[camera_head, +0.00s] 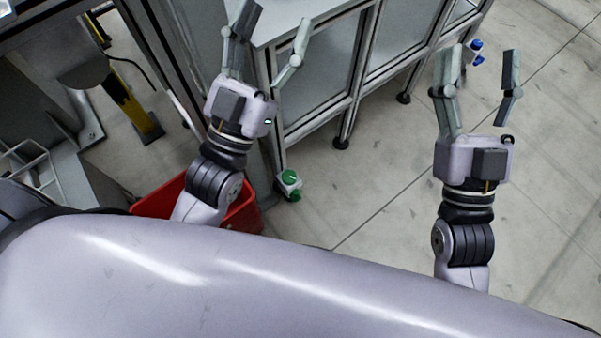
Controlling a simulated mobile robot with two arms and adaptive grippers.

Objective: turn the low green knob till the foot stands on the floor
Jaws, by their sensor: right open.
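A green knob (289,177) sits on a small white block low at the near corner leg of the grey framed cabinet (318,75). A second green part (294,196) shows just below it. Whether a foot beneath it touches the floor cannot be told. My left gripper (274,22) is open and empty, over the cabinet's near end, above and apart from the knob in the picture. My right gripper (481,62) is open and empty over the floor to the right, far from the green knob.
A red bin (240,212) stands left of the green knob, partly behind my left arm. Black feet (341,143) carry the cabinet's other legs. A blue knob (476,45) shows near my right gripper. The floor (370,190) between my arms is clear.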

